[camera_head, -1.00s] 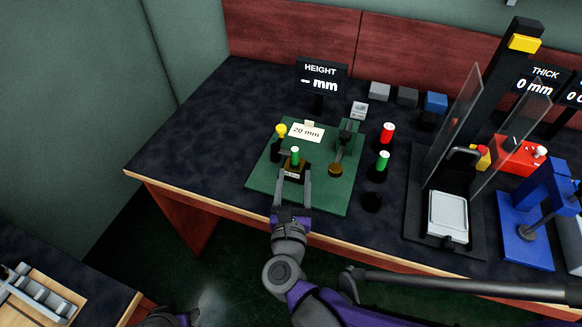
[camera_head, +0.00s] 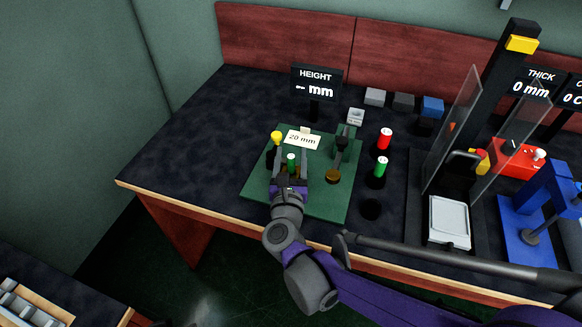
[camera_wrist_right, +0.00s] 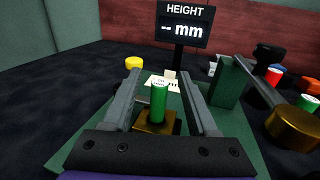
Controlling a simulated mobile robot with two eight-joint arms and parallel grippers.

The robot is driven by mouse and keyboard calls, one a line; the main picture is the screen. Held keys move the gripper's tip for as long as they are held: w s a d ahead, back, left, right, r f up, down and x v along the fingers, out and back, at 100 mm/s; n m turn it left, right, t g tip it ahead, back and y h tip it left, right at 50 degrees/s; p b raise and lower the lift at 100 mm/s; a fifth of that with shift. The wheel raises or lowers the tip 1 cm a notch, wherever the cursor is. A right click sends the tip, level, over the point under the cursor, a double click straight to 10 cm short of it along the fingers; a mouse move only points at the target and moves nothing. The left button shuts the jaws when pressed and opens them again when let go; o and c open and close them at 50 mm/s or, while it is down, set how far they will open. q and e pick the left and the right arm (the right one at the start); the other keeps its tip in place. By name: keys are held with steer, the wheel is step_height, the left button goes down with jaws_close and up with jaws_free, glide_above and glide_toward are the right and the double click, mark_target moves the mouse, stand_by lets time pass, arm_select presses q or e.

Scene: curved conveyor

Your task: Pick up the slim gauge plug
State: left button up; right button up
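A slim green plug with a pale top (camera_head: 291,160) stands upright on the green height-gauge plate (camera_head: 322,207). The right wrist view shows this plug (camera_wrist_right: 158,103) on a brass block (camera_wrist_right: 154,125). My right gripper (camera_head: 290,163) is open, with one finger on each side of the plug. In the right wrist view there is a visible gap between the plug and both fingers of the gripper (camera_wrist_right: 160,85). A second green plug (camera_head: 381,166) and a red plug (camera_head: 385,138) stand to the right on the table. My left gripper is out of view.
A yellow-topped post (camera_head: 276,138), a "20 mm" card (camera_head: 302,139) and a dark gauge arm (camera_head: 341,150) stand close around the plug. The height display (camera_head: 316,82) is behind. A clear-walled station (camera_head: 449,222) and blue press (camera_head: 528,232) are right. The table's left side is clear.

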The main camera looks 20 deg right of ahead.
jaws_close()
